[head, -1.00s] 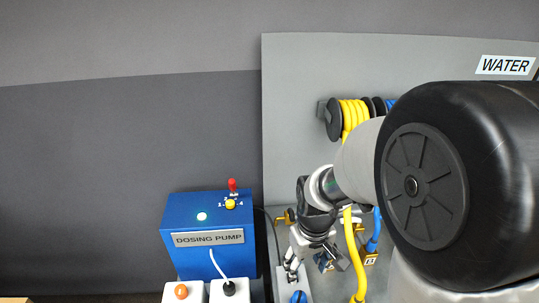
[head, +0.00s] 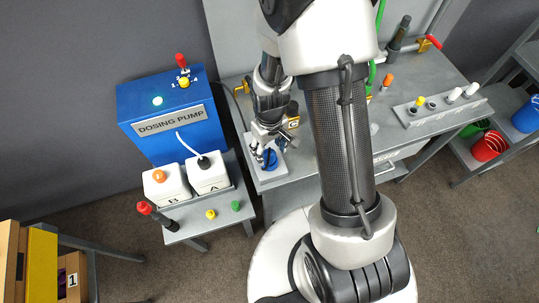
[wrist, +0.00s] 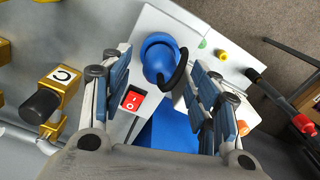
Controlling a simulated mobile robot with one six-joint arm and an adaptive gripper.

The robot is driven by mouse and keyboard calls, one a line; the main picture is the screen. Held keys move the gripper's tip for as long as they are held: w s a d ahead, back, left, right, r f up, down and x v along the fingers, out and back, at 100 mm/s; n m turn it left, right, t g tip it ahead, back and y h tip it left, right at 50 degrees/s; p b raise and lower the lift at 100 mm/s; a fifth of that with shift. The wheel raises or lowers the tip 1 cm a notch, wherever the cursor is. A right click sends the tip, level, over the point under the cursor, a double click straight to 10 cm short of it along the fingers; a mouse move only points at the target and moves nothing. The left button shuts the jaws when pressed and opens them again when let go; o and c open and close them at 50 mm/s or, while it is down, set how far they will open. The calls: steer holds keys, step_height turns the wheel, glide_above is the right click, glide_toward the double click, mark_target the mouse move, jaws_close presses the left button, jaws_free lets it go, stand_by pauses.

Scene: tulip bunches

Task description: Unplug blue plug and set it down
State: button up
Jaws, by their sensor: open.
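The blue plug (wrist: 157,58) is round and sits on a pale socket block (wrist: 180,30), with a dark cord or loop curving over its right side. A red rocker switch (wrist: 133,98) is beside it on the block. My gripper (wrist: 161,64) is open, with one finger on each side of the plug in the wrist view. I cannot tell whether the fingers touch it. In the head view the blue plug (head: 270,159) is at the bench's left end, partly covered by my gripper (head: 263,146).
The blue dosing pump (head: 165,115) stands left, with two white containers (head: 208,172) before it on a low stand. A yellow fitting (head: 292,123) marked C is close right of my gripper. A grey rack with caps (head: 437,105) is farther right on the bench.

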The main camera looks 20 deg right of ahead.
mark_target(270, 152)
steer(key=shift+f, duration=2)
steer(key=c, duration=1.3)
steer(key=shift+o, duration=0.2)
steer(key=shift+r, duration=0.25)
steer(key=shift+r+p, duration=0.85)
steer(key=shift+r, duration=0.6)
steer(key=shift+r, duration=0.1)
steer(key=shift+r+p, duration=1.4)
steer(key=shift+r, duration=0.55)
